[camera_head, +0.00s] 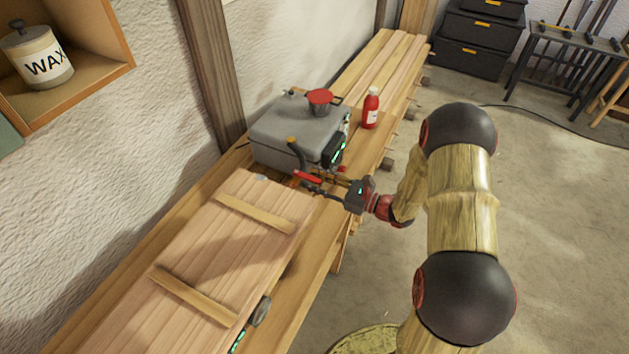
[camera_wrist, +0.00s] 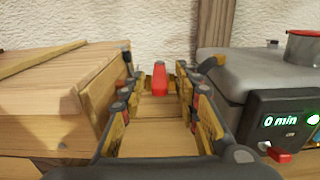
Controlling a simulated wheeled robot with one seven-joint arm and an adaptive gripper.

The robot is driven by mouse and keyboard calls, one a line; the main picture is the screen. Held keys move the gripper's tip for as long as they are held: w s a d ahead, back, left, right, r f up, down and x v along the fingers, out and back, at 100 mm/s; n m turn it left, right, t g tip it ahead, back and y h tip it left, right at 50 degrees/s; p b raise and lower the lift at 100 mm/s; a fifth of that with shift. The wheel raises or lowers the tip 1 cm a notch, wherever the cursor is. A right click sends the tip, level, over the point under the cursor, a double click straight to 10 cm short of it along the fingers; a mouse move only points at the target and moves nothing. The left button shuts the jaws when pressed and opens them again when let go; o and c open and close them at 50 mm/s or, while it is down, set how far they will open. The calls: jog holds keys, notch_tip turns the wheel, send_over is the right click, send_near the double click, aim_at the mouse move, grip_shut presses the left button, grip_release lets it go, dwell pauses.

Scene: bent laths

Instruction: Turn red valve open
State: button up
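A red valve handle (camera_head: 308,176) sits between the wooden chest and the grey boiler, close to the boiler's dark hose. In the wrist view the red handle (camera_wrist: 160,78) stands upright, between and beyond the tips of my gripper (camera_wrist: 155,68). The fingers are spread, with a clear gap on each side of the handle. In the head view my gripper (camera_head: 326,187) reaches in from the right at the handle. Whether a fingertip touches it cannot be told. The valve body below is mostly hidden by the fingers.
The grey boiler (camera_head: 285,128), with a red-lidded filler and a display reading "0 min" (camera_wrist: 281,120), stands close right of my fingers. A small red part (camera_wrist: 278,155) is under the display. The wooden chest (camera_head: 215,255) is close left. A red bottle (camera_head: 371,108) stands beyond.

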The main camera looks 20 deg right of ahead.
jog(key=shift+a, duration=0.1)
jog(key=shift+c, duration=1)
grip_shut()
